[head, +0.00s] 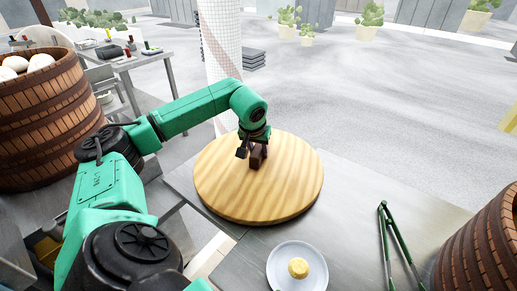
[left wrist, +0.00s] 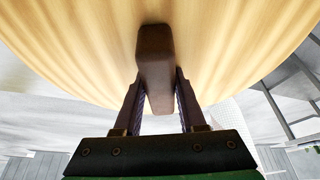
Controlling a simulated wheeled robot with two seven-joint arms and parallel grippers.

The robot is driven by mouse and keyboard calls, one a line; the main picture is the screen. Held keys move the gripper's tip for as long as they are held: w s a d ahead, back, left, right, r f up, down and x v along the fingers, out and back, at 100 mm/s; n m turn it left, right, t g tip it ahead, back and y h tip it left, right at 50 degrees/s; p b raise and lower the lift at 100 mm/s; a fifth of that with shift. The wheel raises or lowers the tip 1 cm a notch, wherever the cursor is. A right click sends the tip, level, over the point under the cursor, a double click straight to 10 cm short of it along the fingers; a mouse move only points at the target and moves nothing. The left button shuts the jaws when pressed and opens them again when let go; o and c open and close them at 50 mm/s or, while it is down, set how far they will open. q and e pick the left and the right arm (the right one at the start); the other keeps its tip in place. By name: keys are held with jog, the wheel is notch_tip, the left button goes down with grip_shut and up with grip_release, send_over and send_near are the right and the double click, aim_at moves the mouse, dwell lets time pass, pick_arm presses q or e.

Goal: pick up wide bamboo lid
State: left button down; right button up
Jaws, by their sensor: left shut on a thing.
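The wide bamboo lid (head: 228,186) is a round, pale wooden disc with a dark brown handle (head: 258,158) at its middle. In the head view it appears over the metal table; I cannot tell whether it touches the table or is raised. My left gripper (head: 254,150) comes down from above and is shut on the handle. In the left wrist view the two fingers (left wrist: 156,100) press on both sides of the handle (left wrist: 155,55), and the lid (left wrist: 80,40) fills the upper part. My right gripper is not in view.
A white plate (head: 288,249) with a yellow bun (head: 298,268) is in front of the lid. Green tongs (head: 396,240) lie to the right. A wooden steamer (head: 485,245) stands at the right edge, and another (head: 45,120) with white buns is at the left.

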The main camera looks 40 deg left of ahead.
pick_arm(q)
jog(key=shift+r, duration=0.1)
dwell(0.6)
jog(key=shift+w+r, duration=0.15)
jog(key=shift+r, duration=0.15)
notch_tip(320, 180, up, 20)
jog(key=p, duration=0.3)
jog(key=shift+f, duration=0.25)
jog(key=c, duration=1.4)
grip_release()
grip_shut()
jog(key=shift+f, duration=0.1)
